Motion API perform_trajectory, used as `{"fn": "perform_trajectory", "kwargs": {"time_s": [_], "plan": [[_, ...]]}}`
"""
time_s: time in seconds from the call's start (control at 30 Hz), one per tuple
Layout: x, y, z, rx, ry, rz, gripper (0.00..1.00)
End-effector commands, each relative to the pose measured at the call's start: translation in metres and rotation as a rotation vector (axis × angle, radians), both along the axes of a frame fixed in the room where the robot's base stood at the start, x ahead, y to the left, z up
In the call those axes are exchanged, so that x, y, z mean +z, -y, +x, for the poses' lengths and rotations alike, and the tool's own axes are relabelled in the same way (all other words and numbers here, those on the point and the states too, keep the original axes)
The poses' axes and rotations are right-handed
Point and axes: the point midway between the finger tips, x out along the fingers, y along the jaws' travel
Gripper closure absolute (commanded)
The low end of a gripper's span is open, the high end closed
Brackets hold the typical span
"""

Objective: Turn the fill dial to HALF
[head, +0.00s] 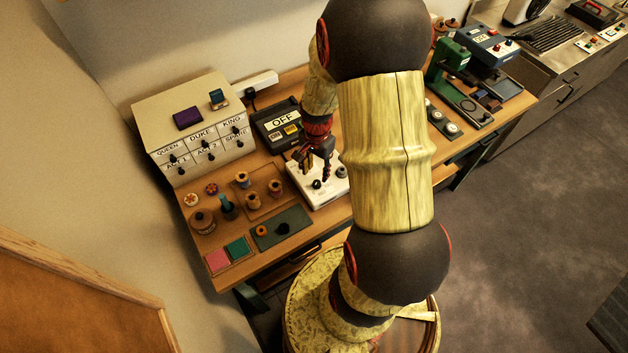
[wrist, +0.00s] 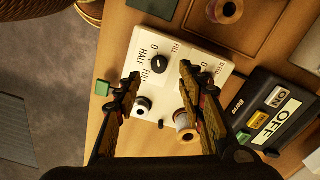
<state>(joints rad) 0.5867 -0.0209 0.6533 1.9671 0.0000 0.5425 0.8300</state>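The white box (wrist: 172,44) with printed labels lies below my gripper; it also shows in the head view (head: 330,199). On it, in the wrist view, a round black dial (wrist: 159,64) has 0, HALF and FULL printed around it. I cannot tell clearly where its pointer stands. My gripper (wrist: 158,72) is open, its two fingers apart on either side of the dial in the picture. No contact with the dial shows. The right finger hides part of the box near a second set of labels. In the head view my gripper (head: 316,160) is over the box.
A spool (wrist: 184,124) is beside the right finger and a small round post (wrist: 143,105) beside the left. A dark unit marked OFF (head: 281,125) stands close behind the box. Several spools and a green mat (head: 297,217) lie to its left.

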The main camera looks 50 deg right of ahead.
Motion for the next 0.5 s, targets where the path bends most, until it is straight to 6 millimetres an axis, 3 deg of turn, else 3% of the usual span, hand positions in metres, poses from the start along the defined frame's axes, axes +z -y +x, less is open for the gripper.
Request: {"fn": "perform_trajectory", "kwargs": {"time_s": [0.23,0.5], "plan": [[-0.040,0.000,-0.001,0.001,-0.002,0.002,0.60],[-0.060,0.000,-0.001,0.002,-0.001,0.001,0.60]]}}
